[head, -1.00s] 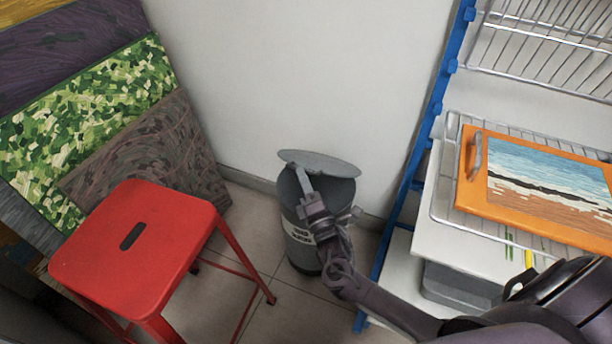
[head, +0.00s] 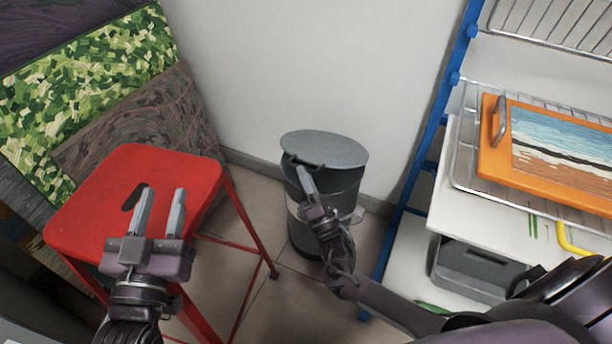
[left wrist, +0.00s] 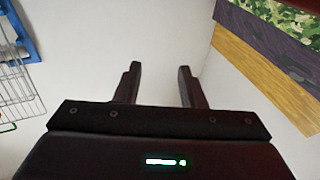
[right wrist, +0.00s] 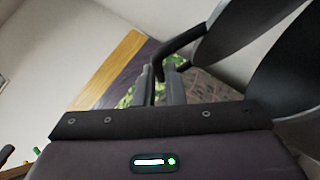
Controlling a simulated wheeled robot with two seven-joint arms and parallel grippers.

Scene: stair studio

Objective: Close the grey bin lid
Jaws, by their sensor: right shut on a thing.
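The grey bin (head: 326,215) stands on the floor against the wall. Its round grey lid (head: 335,148) lies over the mouth, close to level. In the right wrist view a gap shows between the lid (right wrist: 232,25) and the bin (right wrist: 295,85), so the lid looks slightly raised. My right gripper (head: 303,172) is at the lid's front left edge, shut on the dark lid handle (right wrist: 182,42). My left gripper (head: 162,190) is open and empty, in front of the red stool in the head view.
The red stool (head: 93,190) stands left of the bin. Several painted panels (head: 90,85) lean behind it. A blue-framed shelf (head: 421,165) on the right holds an orange-framed picture (head: 494,160) and a grey box (head: 470,270). Some floor between stool and bin is free.

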